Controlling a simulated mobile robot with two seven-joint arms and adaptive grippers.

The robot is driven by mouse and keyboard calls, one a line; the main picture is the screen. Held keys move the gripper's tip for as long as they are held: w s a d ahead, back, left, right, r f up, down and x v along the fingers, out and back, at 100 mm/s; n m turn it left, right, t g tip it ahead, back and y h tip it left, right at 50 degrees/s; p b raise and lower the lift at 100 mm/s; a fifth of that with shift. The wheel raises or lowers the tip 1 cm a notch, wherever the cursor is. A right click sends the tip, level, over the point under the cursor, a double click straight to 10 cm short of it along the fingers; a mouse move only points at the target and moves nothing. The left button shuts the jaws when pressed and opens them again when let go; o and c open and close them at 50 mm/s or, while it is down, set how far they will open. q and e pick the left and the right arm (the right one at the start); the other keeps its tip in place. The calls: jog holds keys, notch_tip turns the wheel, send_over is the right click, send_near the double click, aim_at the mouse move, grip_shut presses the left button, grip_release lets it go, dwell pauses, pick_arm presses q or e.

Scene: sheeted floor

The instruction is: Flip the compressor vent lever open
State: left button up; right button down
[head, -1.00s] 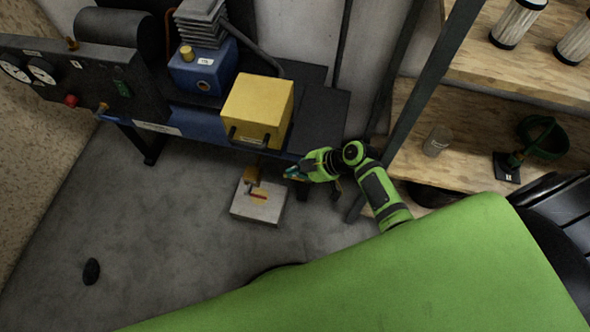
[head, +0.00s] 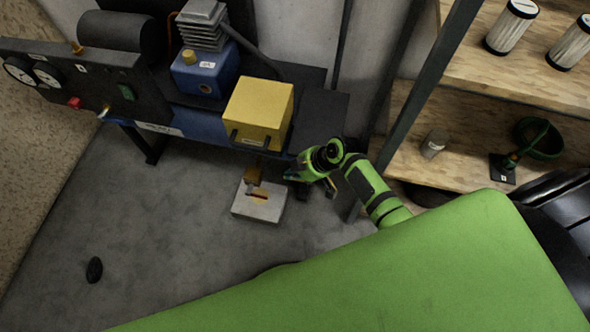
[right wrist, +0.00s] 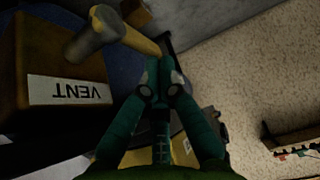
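The vent fitting is a brown-yellow block (right wrist: 65,75) with a white VENT label, upside down in the right wrist view. A yellow lever (right wrist: 133,36) with a pale rounded piece (right wrist: 90,38) shows just above it. In the head view the small yellow-brown fitting (head: 254,174) is below the compressor's front edge. My right gripper (head: 290,175) is just right of it. In the right wrist view its green fingers (right wrist: 160,65) converge to a closed tip close to the lever's end; I cannot tell whether they touch. My left gripper is not in view.
The compressor bench carries a yellow box (head: 260,108) and a blue pump (head: 203,75). A wooden shelf (head: 470,160) stands to the right. A dark oval object (head: 94,270) lies on otherwise open floor at left.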

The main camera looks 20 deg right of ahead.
jog(key=shift+w+a+f+g+h+p, duration=0.1)
jog(key=shift+a+f+g+h+p, duration=0.1)
jog(key=shift+g+h+p, duration=0.25)
jog(key=shift+w+a+f+g+h+p, duration=0.15)
jog(key=shift+g+h+p, duration=0.15)
jog(key=shift+h, duration=0.25)
jog(key=shift+f+g+h, duration=0.45)
jog(key=shift+f+h, duration=0.15)
jog(key=shift+h, duration=0.1)
jog(key=shift+f, duration=0.45)
jog(key=v, duration=1.2)
jog(key=shift+a, duration=0.1)
